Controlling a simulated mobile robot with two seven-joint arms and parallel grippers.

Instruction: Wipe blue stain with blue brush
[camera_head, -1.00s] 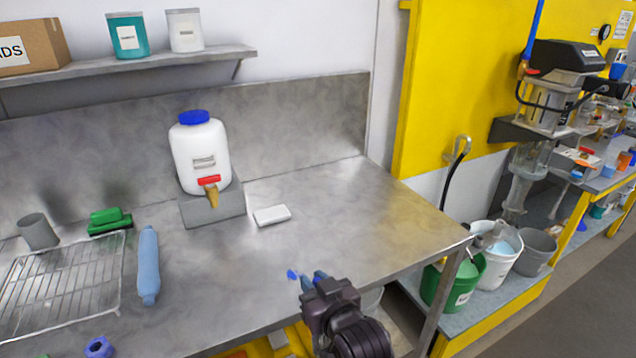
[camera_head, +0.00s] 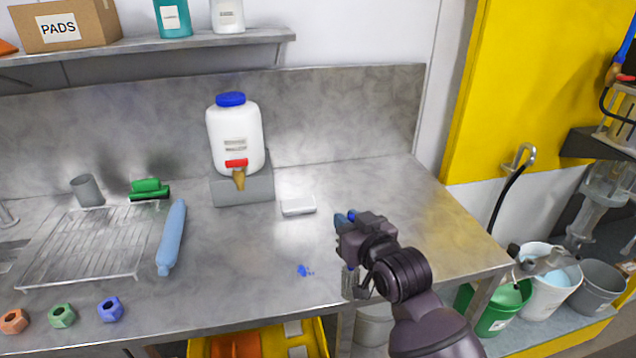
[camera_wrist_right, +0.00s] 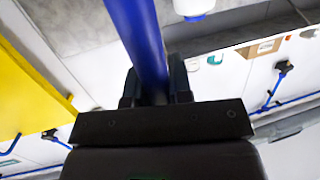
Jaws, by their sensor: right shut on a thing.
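The blue stain (camera_head: 305,270) is a small splotch on the steel counter near its front edge. My right gripper (camera_head: 347,228) is above the counter, to the right of the stain and apart from it in the picture. In the right wrist view, it is shut on the thick blue handle of the blue brush (camera_wrist_right: 140,35). My left gripper is not in view.
A white jug (camera_head: 235,135) with a red tap stands on a grey block behind, with a white block (camera_head: 298,205) beside it. A blue roll (camera_head: 171,237), a wire rack (camera_head: 85,245) and several coloured nuts lie left. Buckets (camera_head: 495,308) stand right, below the counter.

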